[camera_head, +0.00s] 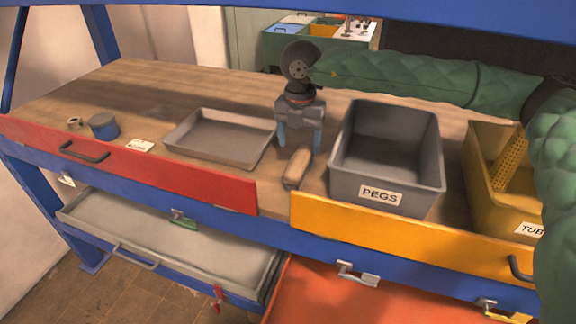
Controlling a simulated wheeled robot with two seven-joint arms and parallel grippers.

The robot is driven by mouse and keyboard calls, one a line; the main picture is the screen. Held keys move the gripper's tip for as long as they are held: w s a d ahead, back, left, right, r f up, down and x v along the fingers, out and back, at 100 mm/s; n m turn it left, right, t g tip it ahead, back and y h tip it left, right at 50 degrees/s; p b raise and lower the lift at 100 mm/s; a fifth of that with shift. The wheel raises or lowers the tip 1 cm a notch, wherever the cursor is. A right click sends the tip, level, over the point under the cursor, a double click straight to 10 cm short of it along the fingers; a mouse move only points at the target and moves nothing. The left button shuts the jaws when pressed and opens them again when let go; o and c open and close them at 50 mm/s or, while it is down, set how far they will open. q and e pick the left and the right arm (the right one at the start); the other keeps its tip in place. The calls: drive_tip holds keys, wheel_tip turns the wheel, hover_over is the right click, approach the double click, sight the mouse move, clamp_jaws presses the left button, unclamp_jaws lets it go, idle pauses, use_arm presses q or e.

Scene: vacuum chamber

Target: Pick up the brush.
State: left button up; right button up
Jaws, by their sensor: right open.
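The brush (298,167) appears to be the small tan block with a darker near end, lying on the wooden bench between the shallow grey tray and the grey bin. My right gripper (299,141) points down just behind and above it in the picture. Its two blue fingers are apart, with nothing visible between them. I cannot tell how high the fingertips are above the bench. My left gripper is not in view.
The shallow grey tray (212,139) is left of the brush. The deep grey bin (387,178) labelled PEGS stands close on the right, with a yellow bin (490,185) beyond. A blue tin (103,126) is at left. A grey drawer (200,262) stands open below.

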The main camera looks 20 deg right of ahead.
sight(300, 158)
wheel_tip(300, 158, down, 2)
drive_tip(key=shift+s+f, duration=0.1)
drive_tip(key=shift+s, duration=0.05)
drive_tip(key=f, duration=0.4)
drive_tip(key=shift+w+d+f+p, duration=0.1)
drive_tip(key=shift+w+d+p, duration=0.1)
drive_tip(key=shift+w+p, duration=0.2)
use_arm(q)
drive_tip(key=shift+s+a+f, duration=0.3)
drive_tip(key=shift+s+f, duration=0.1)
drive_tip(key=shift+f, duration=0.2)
use_arm(e)
drive_tip(key=shift+s+f, duration=0.1)
drive_tip(key=shift+f, duration=0.25)
